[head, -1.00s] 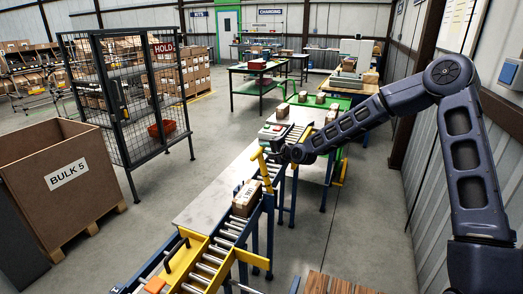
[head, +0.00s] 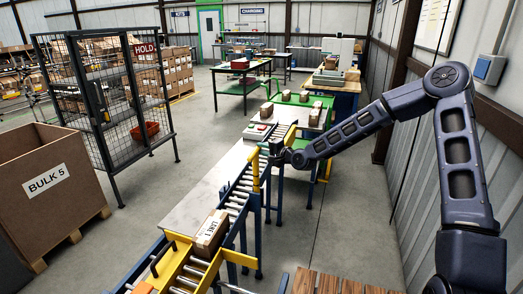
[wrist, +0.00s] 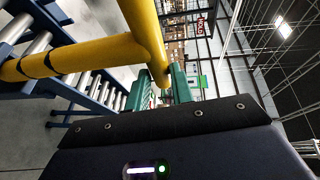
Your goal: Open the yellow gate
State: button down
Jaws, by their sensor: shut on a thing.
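The yellow gate (head: 255,170) is a tubular bar standing at the side of the roller conveyor, in the middle of the head view. In the wrist view a thick yellow tube (wrist: 142,28) comes down to my gripper, and a yellow crossbar (wrist: 70,61) branches off to the left over the rollers. My gripper (wrist: 164,82) has its green fingers shut on the gate's tube. In the head view my gripper (head: 275,152) is at the gate's far right side, small and partly hidden. The gate's hinge and latch cannot be made out.
A carton (head: 211,232) lies on the rollers near a yellow frame (head: 176,268). A metal-topped table (head: 196,208) adjoins the conveyor's left side. A wire cage (head: 100,95) and BULK 5 bin (head: 45,200) stand left. The corrugated wall (head: 410,190) is close on the right.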

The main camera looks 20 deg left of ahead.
jog(key=shift+d+f, duration=0.15)
jog(key=shift+f, duration=0.25)
jog(key=c, duration=1.3)
grip_release()
jog(key=shift+c, duration=0.2)
jog(key=shift+o, duration=0.5)
jog(key=shift+r, duration=0.15)
jog(key=v, duration=1)
jog(key=shift+d, duration=0.35)
jog(key=shift+s, duration=0.15)
